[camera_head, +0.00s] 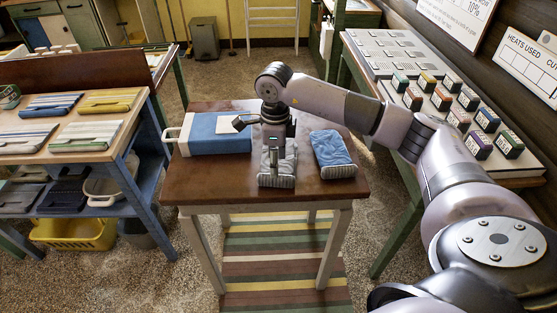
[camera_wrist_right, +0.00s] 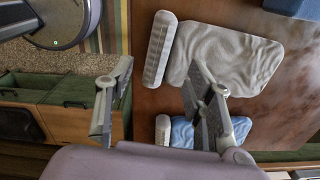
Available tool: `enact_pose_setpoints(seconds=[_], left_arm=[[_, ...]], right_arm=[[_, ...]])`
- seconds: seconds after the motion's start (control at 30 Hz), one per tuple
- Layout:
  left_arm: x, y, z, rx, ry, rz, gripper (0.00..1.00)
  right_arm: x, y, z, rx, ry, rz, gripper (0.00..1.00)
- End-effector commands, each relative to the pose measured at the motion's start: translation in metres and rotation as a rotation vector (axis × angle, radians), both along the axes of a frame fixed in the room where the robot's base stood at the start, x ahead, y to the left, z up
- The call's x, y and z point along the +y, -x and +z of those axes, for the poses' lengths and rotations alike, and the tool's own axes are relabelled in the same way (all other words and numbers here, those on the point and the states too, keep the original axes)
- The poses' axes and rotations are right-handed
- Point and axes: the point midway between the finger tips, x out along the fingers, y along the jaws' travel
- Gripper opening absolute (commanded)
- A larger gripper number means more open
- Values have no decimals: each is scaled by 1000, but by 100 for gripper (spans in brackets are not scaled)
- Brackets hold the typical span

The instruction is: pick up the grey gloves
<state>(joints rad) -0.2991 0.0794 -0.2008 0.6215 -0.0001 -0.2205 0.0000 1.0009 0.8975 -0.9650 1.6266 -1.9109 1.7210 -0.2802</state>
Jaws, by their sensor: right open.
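The grey gloves (camera_head: 287,168) lie flat on a small brown table (camera_head: 215,180), partly hidden under my right gripper (camera_head: 274,150) in the head view. In the right wrist view the grey gloves (camera_wrist_right: 235,58) show fully spread, with a ribbed cuff (camera_wrist_right: 159,50) at one end. There my right gripper (camera_wrist_right: 160,90) is open with nothing between its fingers. One finger overlaps the lower edge of the gloves in the picture; the other is beyond the cuff end. I cannot tell whether it touches them. My left gripper is not in view.
Blue gloves (camera_head: 333,148) lie right of the grey ones. A left bench (camera_head: 60,150) holds folded cloths; a right bench (camera_head: 400,70) holds several small boxes. The table's front right corner is bare.

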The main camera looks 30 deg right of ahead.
Motion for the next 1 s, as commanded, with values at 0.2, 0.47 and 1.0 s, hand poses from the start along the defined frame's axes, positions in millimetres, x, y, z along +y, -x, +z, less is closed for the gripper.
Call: enact_pose_setpoints(seconds=[0.2, 0.47, 1.0], left_arm=[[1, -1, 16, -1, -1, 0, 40], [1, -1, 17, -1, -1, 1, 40], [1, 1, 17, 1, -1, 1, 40]], right_arm=[[2, 4, -32, 6, 0, 0, 48], [2, 3, -47, 1, 0, 0, 48], [2, 3, -46, 3, 0, 0, 20]])
